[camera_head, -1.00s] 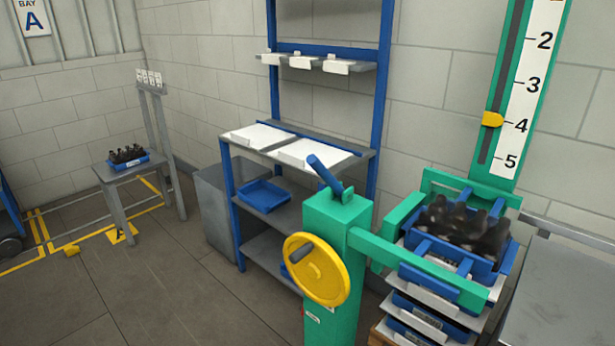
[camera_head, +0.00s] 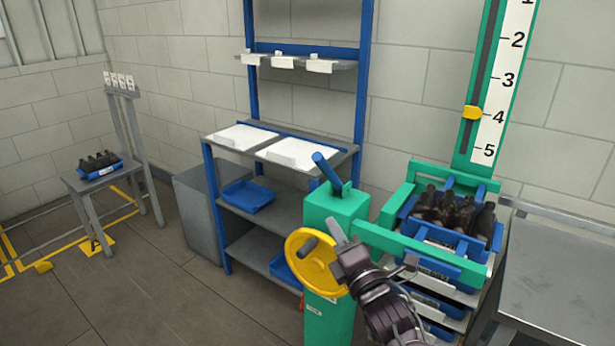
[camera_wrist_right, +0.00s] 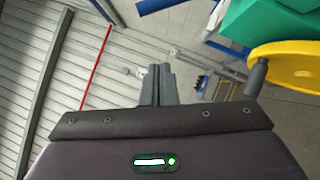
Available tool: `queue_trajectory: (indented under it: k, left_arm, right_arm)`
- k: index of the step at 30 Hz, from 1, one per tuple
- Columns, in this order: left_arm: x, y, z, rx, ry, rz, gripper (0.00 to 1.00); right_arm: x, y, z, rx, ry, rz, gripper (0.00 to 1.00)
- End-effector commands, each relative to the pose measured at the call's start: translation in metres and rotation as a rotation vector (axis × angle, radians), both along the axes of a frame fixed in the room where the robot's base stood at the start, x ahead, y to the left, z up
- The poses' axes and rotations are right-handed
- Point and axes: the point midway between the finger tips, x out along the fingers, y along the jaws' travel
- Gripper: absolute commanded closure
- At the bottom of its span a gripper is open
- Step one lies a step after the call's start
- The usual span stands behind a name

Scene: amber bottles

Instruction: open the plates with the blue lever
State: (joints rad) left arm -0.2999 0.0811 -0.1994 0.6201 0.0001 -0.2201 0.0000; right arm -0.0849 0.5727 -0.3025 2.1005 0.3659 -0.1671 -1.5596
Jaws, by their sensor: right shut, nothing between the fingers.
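The blue lever (camera_head: 326,171) sticks up and leans left on top of the green post (camera_head: 336,207). The yellow handwheel (camera_head: 312,268) with its dark knob is on the post's front. Blue plates (camera_head: 426,254) sit within the green frame (camera_head: 408,238) at the right, around a blue crate of dark bottles (camera_head: 450,212). My right gripper (camera_head: 338,231) is shut and empty, in front of the post, below the lever and beside the wheel. In the right wrist view its closed fingers (camera_wrist_right: 157,85) show, with the wheel (camera_wrist_right: 290,62) at the right. My left gripper is not in view.
A tall green scale (camera_head: 486,100) with a yellow pointer stands behind the frame. A blue shelf rack (camera_head: 212,205) stands left of the post. A grey table (camera_head: 560,275) is at the right.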

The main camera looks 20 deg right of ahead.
Motion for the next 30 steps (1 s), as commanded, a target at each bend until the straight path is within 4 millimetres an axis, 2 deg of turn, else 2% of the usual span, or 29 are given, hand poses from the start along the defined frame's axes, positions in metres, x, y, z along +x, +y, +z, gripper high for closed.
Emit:
queue_trajectory:
  k: [1,4,17,23,30]
  left_arm:
    - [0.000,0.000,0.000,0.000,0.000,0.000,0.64]
    - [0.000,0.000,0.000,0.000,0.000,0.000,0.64]
    - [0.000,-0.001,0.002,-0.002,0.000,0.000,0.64]
    - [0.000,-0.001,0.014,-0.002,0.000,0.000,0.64]
    - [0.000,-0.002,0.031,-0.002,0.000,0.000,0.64]
  right_arm:
    - [-0.004,0.003,0.012,-0.018,-0.024,0.005,1.00]
    - [-0.008,0.007,0.024,-0.041,-0.050,0.006,1.00]
    - [-0.004,0.007,0.028,-0.043,-0.056,0.005,1.00]
    - [0.022,0.011,0.039,-0.041,-0.058,0.005,1.00]
    - [0.072,0.017,0.054,-0.041,-0.057,0.004,1.00]
